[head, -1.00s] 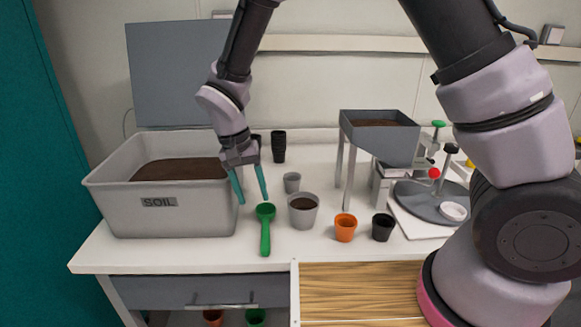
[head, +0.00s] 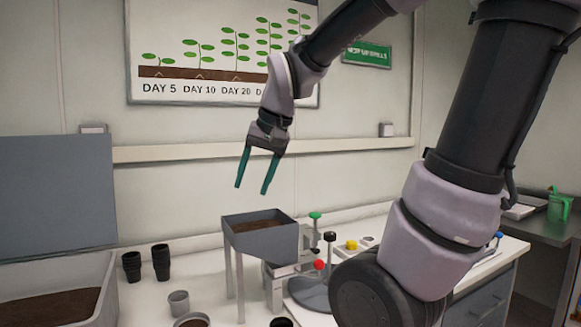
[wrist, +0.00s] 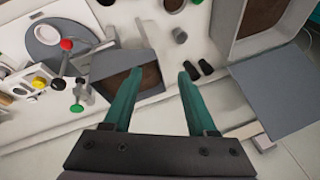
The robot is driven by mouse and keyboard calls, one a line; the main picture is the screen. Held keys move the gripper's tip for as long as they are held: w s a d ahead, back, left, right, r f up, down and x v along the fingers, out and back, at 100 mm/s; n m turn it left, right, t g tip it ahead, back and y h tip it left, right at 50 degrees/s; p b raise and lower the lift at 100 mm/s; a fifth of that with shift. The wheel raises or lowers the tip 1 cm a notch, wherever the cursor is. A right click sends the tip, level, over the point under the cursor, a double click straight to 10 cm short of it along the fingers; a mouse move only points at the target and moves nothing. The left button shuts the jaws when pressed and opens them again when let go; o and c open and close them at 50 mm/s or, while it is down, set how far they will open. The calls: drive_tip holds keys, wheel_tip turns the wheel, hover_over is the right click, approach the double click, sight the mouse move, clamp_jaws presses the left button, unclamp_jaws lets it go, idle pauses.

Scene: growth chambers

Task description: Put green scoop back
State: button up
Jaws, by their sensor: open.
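The green scoop is out of the head view now. In the wrist view a small green patch at the top edge, between the grey pot and the soil bin, looks like part of the green scoop (wrist: 196,2); the rest is cut off. My gripper (head: 252,190) is open and empty, high in the air above and behind the bench, fingers pointing down. In the wrist view my gripper (wrist: 155,73) shows two spread teal fingers with nothing between them.
The grey soil hopper (head: 262,239) stands on legs below my gripper. The soil bin (head: 105,305) is at lower left, with its raised lid (head: 55,195) behind. Black pots (head: 160,262) and a grey cup (head: 179,303) stand between. A wall ledge (head: 190,150) runs behind.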

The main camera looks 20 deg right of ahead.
drive_tip(key=s+d+r+m+t, duration=0.1)
drive_tip(key=s+d+r+t, duration=0.2)
drive_tip(key=s+d, duration=0.3)
drive_tip(key=shift+r+h, duration=0.15)
drive_tip(key=shift+h, duration=0.15)
drive_tip(key=shift+w, duration=0.1)
idle(1.4)
